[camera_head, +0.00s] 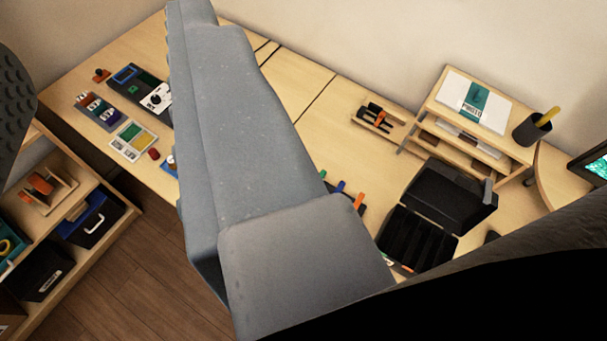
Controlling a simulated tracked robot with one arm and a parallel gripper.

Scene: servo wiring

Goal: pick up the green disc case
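I cannot make out a green disc case for certain. A teal item (10,247) with a yellow ring shows at the left edge on the low shelf, partly cut off by the frame. My gripper (103,60) is large in the foreground. One grey finger with a bumpy inner edge crosses the middle of the view, and a dark bumpy pad shows at the left edge. The two are wide apart with nothing between them. The grey finger hides part of the table.
The long wooden table (330,125) runs along the wall. A tray (133,141) with coloured parts, an open black case (452,196), a wooden riser (430,104) and a pen cup (531,129) are on it. A shelf unit (107,232) with bins stands lower left. Wooden floor (150,270) is clear.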

